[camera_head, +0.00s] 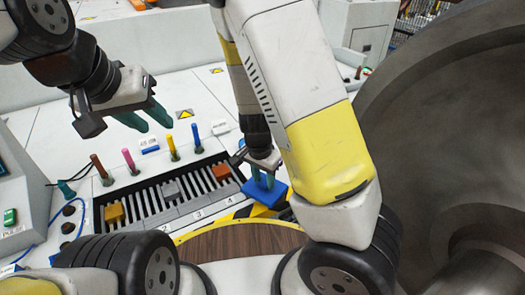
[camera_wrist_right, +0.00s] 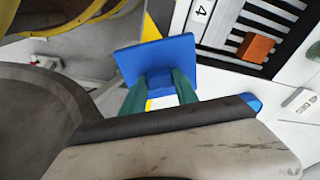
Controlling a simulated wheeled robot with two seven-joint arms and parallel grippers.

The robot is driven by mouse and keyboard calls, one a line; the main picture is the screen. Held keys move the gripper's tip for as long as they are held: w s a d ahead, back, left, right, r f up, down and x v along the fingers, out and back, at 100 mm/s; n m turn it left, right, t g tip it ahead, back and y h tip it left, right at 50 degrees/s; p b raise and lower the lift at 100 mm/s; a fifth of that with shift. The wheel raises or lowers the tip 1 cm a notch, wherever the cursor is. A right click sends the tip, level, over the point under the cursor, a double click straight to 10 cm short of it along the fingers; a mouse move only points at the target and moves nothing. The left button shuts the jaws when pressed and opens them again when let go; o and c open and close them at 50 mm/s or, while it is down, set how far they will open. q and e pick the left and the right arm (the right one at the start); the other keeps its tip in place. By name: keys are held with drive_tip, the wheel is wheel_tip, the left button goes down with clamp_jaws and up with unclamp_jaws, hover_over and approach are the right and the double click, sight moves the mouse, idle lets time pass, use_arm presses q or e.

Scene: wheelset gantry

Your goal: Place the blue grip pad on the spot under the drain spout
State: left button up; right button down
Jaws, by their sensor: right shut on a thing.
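The blue grip pad (camera_head: 263,194) is a flat blue plate with a raised block, at the right end of the slotted panel in the head view. My right gripper (camera_head: 263,177) is shut on its block; the pad also shows in the right wrist view (camera_wrist_right: 138,62), between the green fingers (camera_wrist_right: 170,92). The pad appears to be near the panel's yellow-edged corner; I cannot tell whether it touches a surface. My left gripper (camera_head: 154,124) is open and empty above the white panel at the upper left. I cannot clearly make out the drain spout or the spot under it.
A slotted black panel (camera_head: 150,198) with numbered channels holds yellow, grey and orange blocks, the orange one (camera_head: 221,171) nearest the pad. Several coloured upright pegs (camera_head: 172,148) stand behind it. A large grey wheel (camera_head: 445,100) fills the right side. A brown round surface (camera_head: 240,240) lies in front.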

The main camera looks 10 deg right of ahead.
drive_tip(key=shift+s+m, duration=0.1)
drive_tip(key=shift+m, duration=0.2)
drive_tip(key=w+d, duration=0.1)
drive_tip(key=w, duration=0.4)
drive_tip(key=w+d+f, duration=0.1)
drive_tip(key=w, duration=0.3)
drive_tip(key=w+d, duration=0.1)
drive_tip(key=w, duration=0.4)
drive_tip(key=shift+w+d+f, duration=0.25)
drive_tip(key=shift+w+d, duration=0.1)
drive_tip(key=shift+w+f, duration=0.15)
drive_tip(key=shift+f, duration=1.6)
drive_tip(key=shift+f, duration=0.1)
drive_tip(key=c, duration=0.9)
unclamp_jaws()
drive_tip(key=r, duration=0.4)
drive_tip(key=s+r, duration=0.1)
drive_tip(key=r, duration=0.3)
drive_tip(key=a+r, duration=0.1)
drive_tip(key=r, duration=0.3)
drive_tip(key=shift+s+a, duration=0.1)
drive_tip(key=shift+s, duration=0.05)
